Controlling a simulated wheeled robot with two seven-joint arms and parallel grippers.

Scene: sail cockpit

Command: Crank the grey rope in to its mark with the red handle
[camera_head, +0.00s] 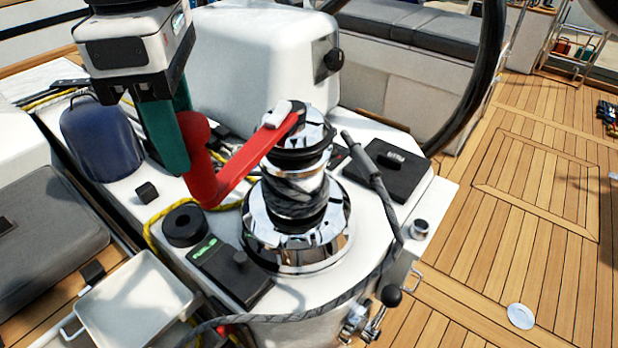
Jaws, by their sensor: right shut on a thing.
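A chrome winch (292,243) stands on the white cockpit top, with grey rope (293,197) wrapped around its drum. More of this rope lies right of the winch and curves down along the front edge to the lower left. I cannot make out a mark on it. The red handle (247,157) sits on top of the winch, its arm pointing left and down in the picture. My right gripper (175,128) comes down from the top left, its teal fingers shut on the handle's upright red grip. My left gripper is not in view.
A black round knob (183,224) and a small panel with a green display (229,272) stand left of the winch. A blue bag (103,140) and a yellow line are further left. A dark steering wheel rim (481,90) rises behind. Bare teak deck (535,190) lies right.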

